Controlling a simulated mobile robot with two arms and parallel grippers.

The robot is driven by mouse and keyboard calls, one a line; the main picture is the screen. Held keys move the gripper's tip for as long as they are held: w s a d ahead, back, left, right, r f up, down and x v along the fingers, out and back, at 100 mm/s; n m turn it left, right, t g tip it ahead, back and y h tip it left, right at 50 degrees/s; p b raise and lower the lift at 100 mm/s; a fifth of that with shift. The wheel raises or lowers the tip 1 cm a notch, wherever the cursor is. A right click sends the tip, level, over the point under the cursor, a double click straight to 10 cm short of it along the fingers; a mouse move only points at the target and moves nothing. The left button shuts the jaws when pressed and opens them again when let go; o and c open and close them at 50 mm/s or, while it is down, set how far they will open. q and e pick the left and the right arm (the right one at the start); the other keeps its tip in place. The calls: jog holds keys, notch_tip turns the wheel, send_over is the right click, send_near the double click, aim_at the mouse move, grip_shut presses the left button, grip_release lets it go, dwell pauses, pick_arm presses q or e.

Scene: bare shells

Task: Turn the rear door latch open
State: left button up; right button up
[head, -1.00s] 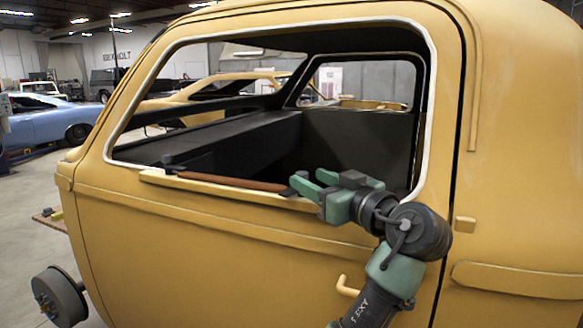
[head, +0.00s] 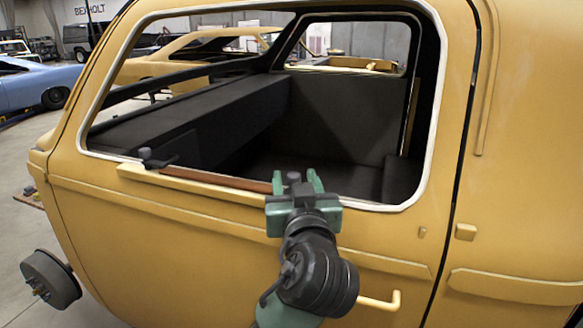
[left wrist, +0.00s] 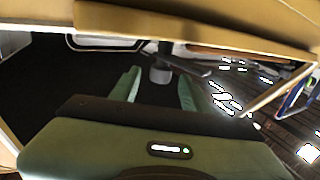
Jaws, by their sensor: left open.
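The door (head: 180,225) is a yellow car shell door with a large window opening. Two dark latches stand at its sill. One latch (head: 145,155) is at the left end of a brown strip; the other latch (head: 293,177) is at the right end. My left gripper (head: 295,183) points inward over the sill, open, with its green fingers on either side of the right-hand latch. In the left wrist view the grey latch knob (left wrist: 160,74) shows between the spread fingertips, with a dark lever reaching right. Contact cannot be told. My right gripper is not in view.
The brown strip (head: 215,181) runs along the sill between the latches. A yellow L-shaped handle (head: 385,302) sticks out low on the door, close to my left arm. The cab's dark interior (head: 330,120) is open beyond the sill.

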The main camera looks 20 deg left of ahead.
pick_arm(q)
jog(key=shift+w+a, duration=0.35)
jog(key=shift+w, duration=0.3)
jog(key=shift+w+a, duration=0.15)
jog(key=shift+w, duration=0.3)
grip_shut()
jog(key=shift+f+n+y, duration=0.15)
jog(key=shift+n+y, duration=0.25)
jog(key=n+g+y+b, duration=0.1)
jog(key=y+b, duration=0.1)
jog(key=shift+f+n+g+y, duration=0.15)
jog(key=shift+n+g+y, duration=0.15)
jog(key=shift+n+g, duration=0.1)
jog(key=shift+n+g+y+b, duration=0.65)
jog(key=shift+n+g+y, duration=0.2)
jog(key=shift+y, duration=0.25)
jog(key=shift+r+n+g+y, duration=0.2)
jog(key=shift+n+g+y, duration=0.1)
jog(key=shift+g, duration=0.15)
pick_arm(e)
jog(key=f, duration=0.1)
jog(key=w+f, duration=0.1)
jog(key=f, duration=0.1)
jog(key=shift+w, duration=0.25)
